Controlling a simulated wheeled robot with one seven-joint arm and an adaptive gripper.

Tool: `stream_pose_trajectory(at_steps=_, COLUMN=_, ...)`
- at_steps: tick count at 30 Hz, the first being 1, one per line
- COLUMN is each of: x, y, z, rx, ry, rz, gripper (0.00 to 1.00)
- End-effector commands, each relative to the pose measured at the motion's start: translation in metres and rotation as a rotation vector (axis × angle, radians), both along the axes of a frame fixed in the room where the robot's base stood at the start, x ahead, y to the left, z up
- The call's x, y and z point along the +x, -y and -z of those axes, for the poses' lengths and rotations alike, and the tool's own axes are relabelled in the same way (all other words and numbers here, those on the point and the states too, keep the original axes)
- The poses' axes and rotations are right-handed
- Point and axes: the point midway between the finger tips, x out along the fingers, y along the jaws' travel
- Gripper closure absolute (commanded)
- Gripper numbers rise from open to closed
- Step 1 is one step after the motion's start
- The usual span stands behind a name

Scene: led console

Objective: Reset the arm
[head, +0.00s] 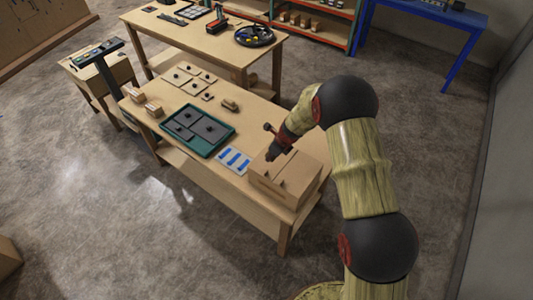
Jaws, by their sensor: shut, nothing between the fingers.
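My arm (362,165) rises from the lower right of the head view, bends at a dark joint and reaches down to the left. My gripper (270,156) is small and dark at its end. It is shut and empty, over the back left part of a light brown box (305,172) on the near table. I cannot tell whether its tips touch the box. Small dark parts show on the box's top and front. A teal-rimmed tray (230,137) with grey panels lies left of the gripper. A white card with blue strips (235,160) lies between tray and box.
The near wooden table (215,178) also holds small wooden blocks (153,109) and several flat plates with dark knobs (183,77). A second table (215,46) with a black wheel (255,36) stands behind. A small stand (100,60) is at left. The floor (110,200) in front is clear.

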Motion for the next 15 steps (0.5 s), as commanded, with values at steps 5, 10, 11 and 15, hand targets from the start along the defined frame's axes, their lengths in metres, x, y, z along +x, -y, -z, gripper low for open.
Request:
stream_pose_trajectory(at_steps=5, x=0.007, y=-0.01, z=-0.012, rx=0.001, ry=0.0, rz=-0.001, gripper=1.0)
stream_pose_trajectory(at_steps=10, x=0.009, y=-0.013, z=-0.015, rx=0.0, ry=0.0, rz=0.0, gripper=1.0)
stream_pose_trajectory(at_steps=11, x=0.009, y=-0.013, z=-0.015, rx=-0.001, ry=0.001, rz=-0.003, gripper=1.0)
stream_pose_trajectory(at_steps=15, x=0.008, y=-0.013, z=-0.015, rx=-0.016, ry=0.02, rz=-0.081, gripper=1.0)
